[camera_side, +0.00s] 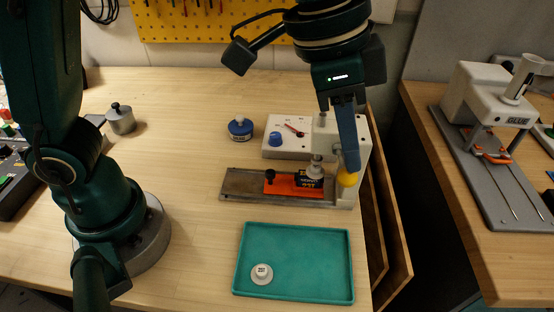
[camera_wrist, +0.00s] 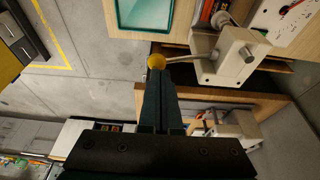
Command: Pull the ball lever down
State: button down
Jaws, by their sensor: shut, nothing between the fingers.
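The ball lever's yellow ball (camera_side: 348,178) shows at the right side of a small white press (camera_side: 346,200) on the bench. In the wrist view the yellow ball (camera_wrist: 156,62) sits right at the fingertips, on a thin rod running to the press body (camera_wrist: 230,58). My gripper (camera_side: 350,168) points down with its fingers together and empty, its tips at the top of the ball. I cannot tell whether they touch it. The fingers also show shut in the wrist view (camera_wrist: 156,76). An orange fixture (camera_side: 290,186) with a dark servo (camera_side: 309,179) lies under the press ram.
A teal tray (camera_side: 240,288) with a round white part (camera_side: 262,274) lies in front of the press. A control box (camera_side: 290,150) with a red needle and blue knob stands behind. A blue-topped tin (camera_side: 240,129) stands to its left. The bench edge is close on the right.

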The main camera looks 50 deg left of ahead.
aim_at(346, 175)
jog(key=shift+s+d+f, duration=0.2)
jog(key=shift+s+f, duration=0.05)
jog(key=shift+f, duration=0.3)
jog(key=shift+s+d+f, duration=0.15)
jog(key=shift+d+f, duration=0.05)
jog(key=shift+f, duration=0.85)
dwell(0.3)
jog(key=shift+f, duration=1.25)
jog(key=shift+r, duration=0.1)
dwell(0.5)
jog(key=shift+w+a+r, duration=0.15)
jog(key=shift+r, duration=1.65)
jog(key=shift+w+a+r, duration=0.15)
jog(key=shift+r, duration=1.7)
jog(key=shift+w+a+r, duration=0.15)
jog(key=shift+r, duration=1.65)
